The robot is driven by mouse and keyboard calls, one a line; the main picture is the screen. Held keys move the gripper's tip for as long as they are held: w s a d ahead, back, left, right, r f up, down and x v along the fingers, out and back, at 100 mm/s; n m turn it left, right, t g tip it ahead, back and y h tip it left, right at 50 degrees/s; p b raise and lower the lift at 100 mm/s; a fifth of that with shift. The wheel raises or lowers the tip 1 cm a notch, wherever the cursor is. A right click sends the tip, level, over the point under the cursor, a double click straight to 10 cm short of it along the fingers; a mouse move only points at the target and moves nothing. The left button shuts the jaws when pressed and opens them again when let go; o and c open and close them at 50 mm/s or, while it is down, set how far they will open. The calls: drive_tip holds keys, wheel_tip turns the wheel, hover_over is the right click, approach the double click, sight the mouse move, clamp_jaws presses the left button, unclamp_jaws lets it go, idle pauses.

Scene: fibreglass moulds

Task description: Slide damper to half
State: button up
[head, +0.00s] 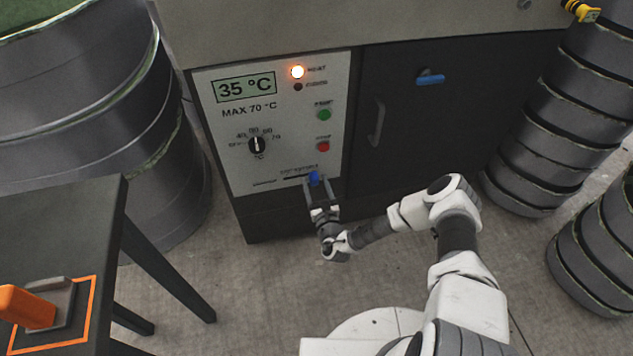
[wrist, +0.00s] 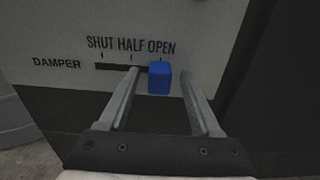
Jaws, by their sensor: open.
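The damper's blue slider knob (wrist: 160,79) sits at the right end of its dark slot (wrist: 115,66), under the OPEN mark. The words SHUT, HALF and OPEN stand above the slot, with DAMPER to its left. In the head view the knob (head: 314,178) is low on the oven's white panel. My gripper (wrist: 160,72) is open, one finger on each side of the knob. In the head view my gripper (head: 318,186) reaches the panel's lower edge.
The white control panel (head: 230,125) reads 35 °C, with a lit orange lamp, a dial and green and red buttons. A dark door (head: 450,110) is to its right. Stacked round moulds (head: 555,130) stand at right. A dark table (head: 60,225) stands at left.

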drive_tip(key=shift+c, duration=0.2)
clamp_jaws()
idle(1.3)
